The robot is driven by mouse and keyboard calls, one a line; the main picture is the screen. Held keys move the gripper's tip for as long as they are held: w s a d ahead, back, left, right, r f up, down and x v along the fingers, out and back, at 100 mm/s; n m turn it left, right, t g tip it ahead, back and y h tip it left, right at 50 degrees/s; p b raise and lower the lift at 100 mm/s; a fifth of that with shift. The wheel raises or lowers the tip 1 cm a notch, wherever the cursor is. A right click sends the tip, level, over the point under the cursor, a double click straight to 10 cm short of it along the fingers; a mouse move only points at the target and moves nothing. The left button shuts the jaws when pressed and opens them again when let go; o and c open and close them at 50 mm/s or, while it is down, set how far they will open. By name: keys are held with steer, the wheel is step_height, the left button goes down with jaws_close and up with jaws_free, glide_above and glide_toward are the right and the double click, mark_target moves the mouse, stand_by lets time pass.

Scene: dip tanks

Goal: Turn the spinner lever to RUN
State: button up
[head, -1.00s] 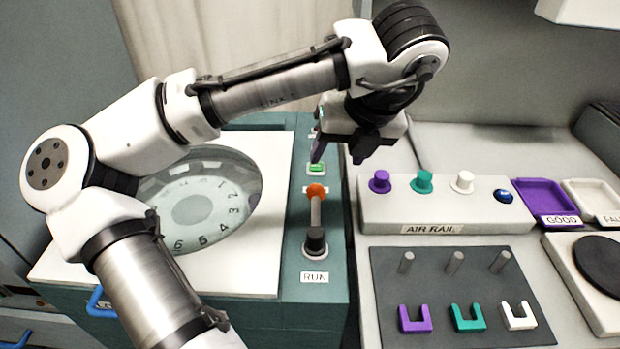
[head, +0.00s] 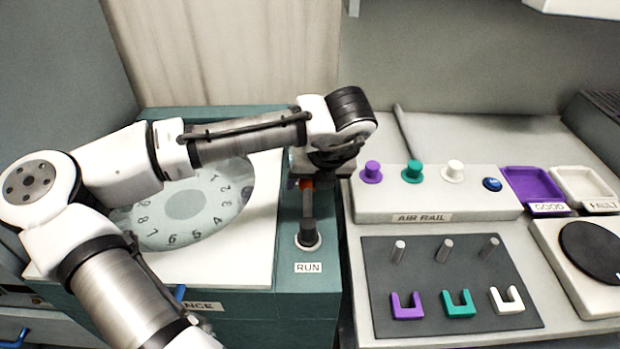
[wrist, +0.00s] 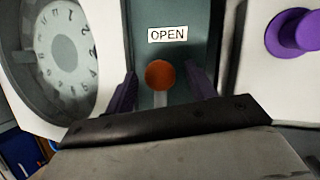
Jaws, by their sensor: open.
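The spinner lever (head: 307,215) stands on the teal spinner housing, a grey rod with an orange knob on a dark round base. In the wrist view its orange knob (wrist: 160,75) sits between the two purple fingers of my open gripper (wrist: 160,92), with gaps on both sides. The RUN label (head: 308,268) is in front of the lever base. An OPEN label (wrist: 167,34) shows beyond the knob in the wrist view. In the head view my gripper (head: 306,182) is over the knob and partly hides it.
The round spinner window (head: 190,205) with a numbered dial is left of the lever. The air rail (head: 440,205) with purple, green and white knobs is close on the right. A dark plate (head: 450,280) with pegs and coloured clips lies in front of it.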

jaws_close()
stand_by(0.3)
